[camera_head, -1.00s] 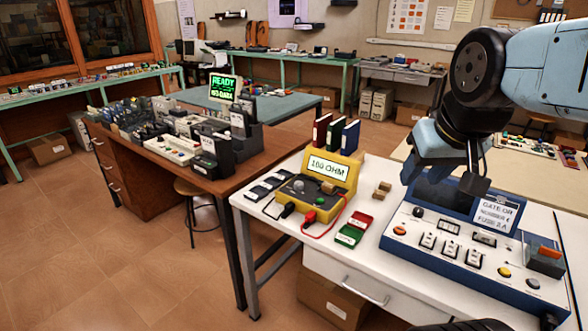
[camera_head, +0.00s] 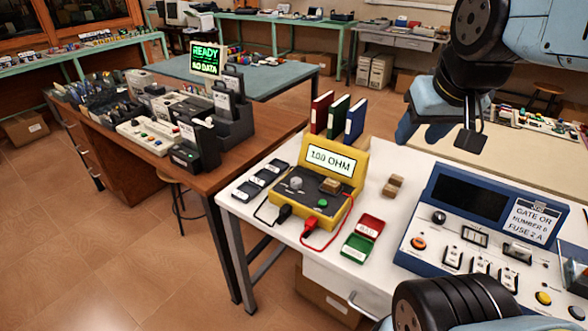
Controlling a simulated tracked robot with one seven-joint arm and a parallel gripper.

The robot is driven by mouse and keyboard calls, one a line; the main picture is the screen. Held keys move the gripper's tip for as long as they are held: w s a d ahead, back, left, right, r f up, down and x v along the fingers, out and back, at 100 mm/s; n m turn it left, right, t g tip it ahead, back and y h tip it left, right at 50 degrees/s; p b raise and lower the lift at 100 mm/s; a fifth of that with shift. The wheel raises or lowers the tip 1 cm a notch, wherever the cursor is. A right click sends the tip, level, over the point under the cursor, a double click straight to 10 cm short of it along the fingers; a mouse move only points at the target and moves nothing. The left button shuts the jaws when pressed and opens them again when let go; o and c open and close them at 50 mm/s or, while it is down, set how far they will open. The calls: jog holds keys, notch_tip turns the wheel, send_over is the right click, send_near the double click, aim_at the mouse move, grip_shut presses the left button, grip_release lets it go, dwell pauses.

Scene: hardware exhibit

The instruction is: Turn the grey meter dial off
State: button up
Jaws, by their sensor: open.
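The yellow meter (camera_head: 350,150) stands on the white table, with a lit display that reads in OHM. The grey dial (camera_head: 296,184) sits at the left of its dark sloped panel, and its pointer setting is too small to tell. A green button (camera_head: 322,203) and a small brown block (camera_head: 330,186) are also on the panel. My gripper (camera_head: 440,137) is open and empty, above and to the right of the meter, apart from it. Its fingers point down.
Red, green and blue binders (camera_head: 338,116) stand behind the meter. Red and black leads lie at its front. Black devices (camera_head: 263,180) lie left.

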jog(key=shift+o, duration=1.3)
jog(key=shift+w+a, duration=0.2)
jog(key=shift+w, duration=0.3)
jog(key=n+g, duration=0.1)
jog(key=g, duration=0.5)
send_over(296, 180)
notch_tip(296, 180, down, 16)
notch_tip(296, 180, down, 13)
jog(key=shift+w+f, duration=0.1)
jog(key=shift+n, duration=0.3)
jog(key=c, duration=1)
